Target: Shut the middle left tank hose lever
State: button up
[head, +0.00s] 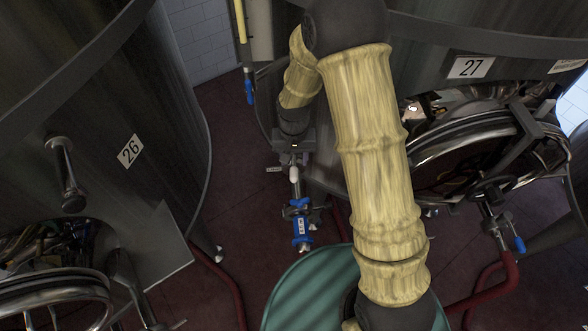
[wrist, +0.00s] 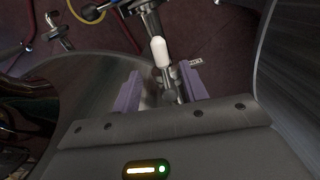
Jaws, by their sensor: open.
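A metal hose valve with a blue labelled part (head: 301,226) hangs low beside tank 27 in the head view. A white-tipped lever or stem (head: 294,173) stands at its upper end. In the wrist view the white tip (wrist: 160,51) and its metal stem lie between the two purple fingers of my gripper (wrist: 160,75). The fingers are apart, one on each side, and do not appear closed on it. In the head view my gripper (head: 293,150) is just above the white tip, partly hidden by my arm. Whether the fingers touch the stem cannot be told.
Tank 26 (head: 130,100) stands at left and tank 27 (head: 480,95) at right, with open round hatches. A teal drum (head: 300,290) is below my arm. Red hoses (head: 495,290) run across the dark red floor. Another blue-handled valve (head: 518,243) is at right.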

aim_at(294, 172)
notch_tip(294, 172, down, 7)
jog(key=shift+r+p, duration=0.15)
jog(key=shift+p, duration=0.15)
grip_shut()
